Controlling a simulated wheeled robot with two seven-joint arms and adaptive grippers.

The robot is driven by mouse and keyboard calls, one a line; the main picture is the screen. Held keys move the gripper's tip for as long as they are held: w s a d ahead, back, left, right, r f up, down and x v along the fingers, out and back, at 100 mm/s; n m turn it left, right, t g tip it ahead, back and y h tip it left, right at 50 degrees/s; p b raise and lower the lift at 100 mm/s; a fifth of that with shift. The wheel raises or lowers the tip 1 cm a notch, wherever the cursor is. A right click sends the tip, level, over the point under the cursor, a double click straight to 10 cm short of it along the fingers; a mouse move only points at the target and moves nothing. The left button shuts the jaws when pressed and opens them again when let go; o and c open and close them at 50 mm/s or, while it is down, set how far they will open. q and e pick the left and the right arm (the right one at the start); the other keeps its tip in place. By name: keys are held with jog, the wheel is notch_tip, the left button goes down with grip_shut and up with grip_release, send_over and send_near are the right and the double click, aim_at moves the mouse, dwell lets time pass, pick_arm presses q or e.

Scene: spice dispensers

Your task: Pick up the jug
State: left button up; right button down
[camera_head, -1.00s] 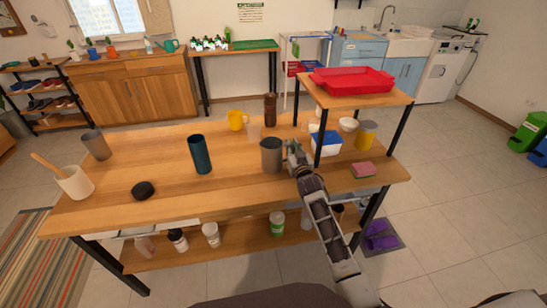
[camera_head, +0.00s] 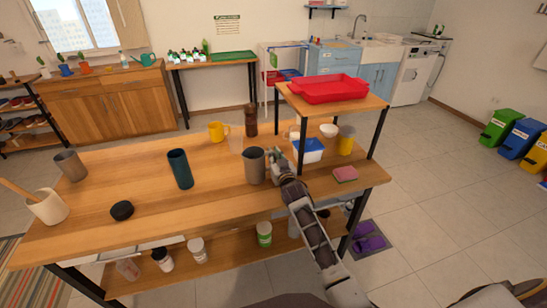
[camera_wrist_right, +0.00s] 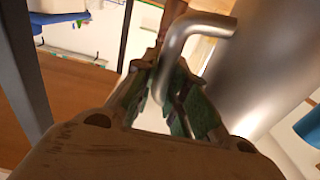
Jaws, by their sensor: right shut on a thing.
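The jug is a grey metal pitcher (camera_head: 254,167) on the right half of the wooden table in the head view. It is upright. I cannot tell whether its base touches the table top. My right gripper (camera_head: 277,160) is at the jug's right side. In the right wrist view, the jug's smooth metal body (camera_wrist_right: 265,65) fills the upper right, and its bent handle (camera_wrist_right: 190,28) runs down between the green-padded fingers of my right gripper (camera_wrist_right: 178,100), which are shut on it. My left gripper is not in view.
A dark teal cup (camera_head: 180,168) stands left of the jug. A brown tall cup (camera_head: 251,120) and a yellow mug (camera_head: 217,132) stand behind it. A raised shelf (camera_head: 335,103) with a red tray (camera_head: 330,87) is to the right, above a blue-and-white box (camera_head: 309,151).

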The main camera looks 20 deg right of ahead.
jog(key=shift+r, duration=2.05)
jog(key=shift+r+p, duration=0.3)
jog(key=shift+r, duration=1.3)
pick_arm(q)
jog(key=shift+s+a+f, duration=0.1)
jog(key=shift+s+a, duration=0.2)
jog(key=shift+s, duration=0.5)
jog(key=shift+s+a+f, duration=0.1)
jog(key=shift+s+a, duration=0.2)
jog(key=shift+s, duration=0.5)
pick_arm(e)
jog(key=shift+r, duration=1.2)
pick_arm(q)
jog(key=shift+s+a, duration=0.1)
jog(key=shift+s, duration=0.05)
pick_arm(e)
jog(key=shift+r, duration=0.15)
pick_arm(q)
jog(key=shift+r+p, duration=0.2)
jog(key=shift+p, duration=0.15)
pick_arm(e)
jog(key=shift+r, duration=0.1)
